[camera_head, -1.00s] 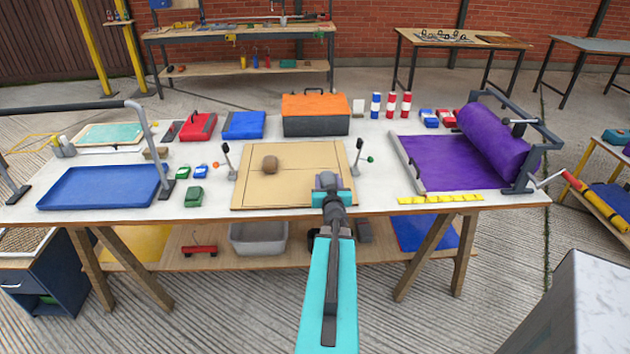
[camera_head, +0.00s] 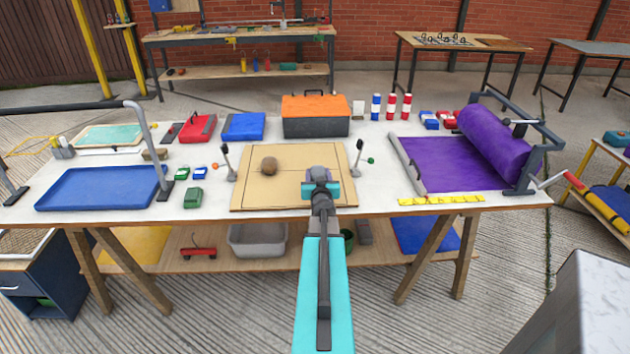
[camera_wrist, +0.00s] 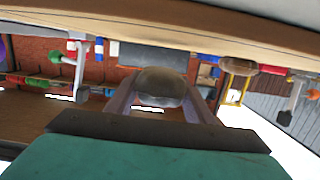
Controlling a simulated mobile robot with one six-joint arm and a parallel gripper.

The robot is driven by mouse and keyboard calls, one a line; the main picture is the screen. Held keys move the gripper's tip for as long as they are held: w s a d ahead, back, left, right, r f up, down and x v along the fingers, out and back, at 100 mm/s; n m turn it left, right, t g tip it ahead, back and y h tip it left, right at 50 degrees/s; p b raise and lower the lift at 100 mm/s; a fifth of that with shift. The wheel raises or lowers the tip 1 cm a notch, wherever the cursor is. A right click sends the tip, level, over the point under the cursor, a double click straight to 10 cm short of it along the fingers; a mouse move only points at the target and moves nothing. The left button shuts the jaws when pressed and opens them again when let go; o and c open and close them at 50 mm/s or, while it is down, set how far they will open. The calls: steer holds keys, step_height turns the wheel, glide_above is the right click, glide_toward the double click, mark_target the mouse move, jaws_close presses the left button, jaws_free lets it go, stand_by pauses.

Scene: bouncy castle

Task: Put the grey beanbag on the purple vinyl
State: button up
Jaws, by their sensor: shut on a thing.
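My gripper (camera_head: 320,176) is over the front right part of the tan board on the table. The wrist view shows its two fingers closed on a rounded grey beanbag (camera_wrist: 160,88). In the head view my gripper mostly hides the beanbag. The purple vinyl (camera_head: 448,162) lies flat on the right part of the table, running up to a thick purple roll at its right end. My gripper is to the left of it and apart from it.
A brown beanbag (camera_head: 269,165) sits on the tan board (camera_head: 250,190). Small posts stand at the board's sides. A grey bar (camera_head: 408,165) edges the vinyl's left side, and yellow pieces (camera_head: 440,200) line its front. An orange-topped toolbox (camera_head: 315,115) stands behind.

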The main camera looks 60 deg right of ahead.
steer(key=shift+w+d+f+b, duration=0.1)
steer(key=shift+w+d+b, duration=0.15)
steer(key=shift+w, duration=0.35)
steer(key=shift+w+d+f+b, duration=0.15)
steer(key=shift+w+d, duration=0.1)
steer(key=shift+w, duration=0.3)
steer(key=shift+s+a+f, duration=0.1)
steer(key=shift+s+f, duration=0.1)
steer(key=shift+f, duration=1.15)
steer(key=shift+f, duration=0.25)
steer(key=o, duration=1.6)
steer(key=shift+c, duration=0.2)
steer(key=shift+b, duration=0.3)
steer(key=shift+s, duration=0.1)
